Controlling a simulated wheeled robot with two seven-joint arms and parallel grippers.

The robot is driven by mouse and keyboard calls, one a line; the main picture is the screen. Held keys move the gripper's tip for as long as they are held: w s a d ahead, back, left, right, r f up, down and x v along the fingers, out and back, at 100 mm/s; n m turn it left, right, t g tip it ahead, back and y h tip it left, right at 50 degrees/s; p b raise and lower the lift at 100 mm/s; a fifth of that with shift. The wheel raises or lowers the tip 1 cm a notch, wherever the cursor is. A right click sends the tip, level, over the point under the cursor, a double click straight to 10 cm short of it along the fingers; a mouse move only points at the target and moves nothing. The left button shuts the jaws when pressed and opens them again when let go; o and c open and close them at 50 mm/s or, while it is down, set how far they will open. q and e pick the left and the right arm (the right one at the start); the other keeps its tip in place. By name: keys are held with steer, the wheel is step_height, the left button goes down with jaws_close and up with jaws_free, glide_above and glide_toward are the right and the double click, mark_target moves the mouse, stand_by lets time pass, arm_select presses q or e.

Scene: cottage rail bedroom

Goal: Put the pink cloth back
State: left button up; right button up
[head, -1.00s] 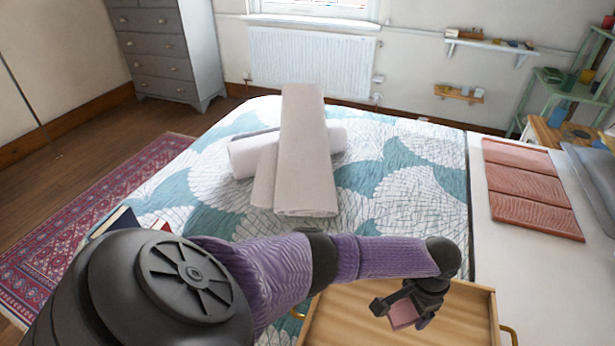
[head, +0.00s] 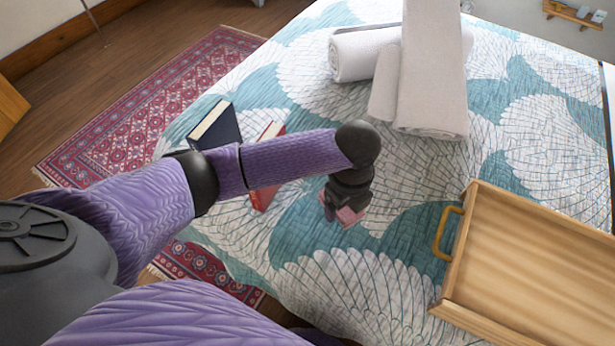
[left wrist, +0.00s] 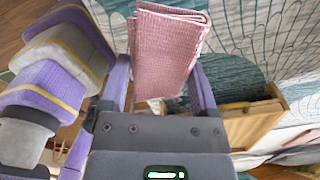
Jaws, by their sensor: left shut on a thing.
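My left gripper (head: 343,206) is over the bed, left of the wooden tray, and shut on the pink cloth (head: 351,216). In the left wrist view the folded, ribbed pink cloth (left wrist: 168,52) sits between the two fingers. In the head view the gripper hides part of the cloth. I cannot tell whether the cloth touches the quilt below. My right gripper does not show.
The wooden tray (head: 472,225) with brass handles lies on the patterned bed quilt (head: 345,275) at right. Rolled and folded pale towels (head: 432,80) lie behind. A dark book (head: 215,126) and a red book (head: 264,195) lie near the bed's left edge.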

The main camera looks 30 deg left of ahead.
mark_target(340, 232)
arm_select(q)
steer(key=f+b, duration=0.2)
steer(key=f, duration=0.1)
steer(key=f+b, duration=0.1)
steer(key=f, duration=0.3)
steer(key=f+b, duration=0.2)
steer(key=f, duration=0.1)
steer(key=shift+d+f+b, duration=0.15)
steer(key=shift+d+b, duration=0.1)
steer(key=shift+b, duration=0.05)
steer(key=o, duration=0.9)
steer(key=shift+o, duration=0.7)
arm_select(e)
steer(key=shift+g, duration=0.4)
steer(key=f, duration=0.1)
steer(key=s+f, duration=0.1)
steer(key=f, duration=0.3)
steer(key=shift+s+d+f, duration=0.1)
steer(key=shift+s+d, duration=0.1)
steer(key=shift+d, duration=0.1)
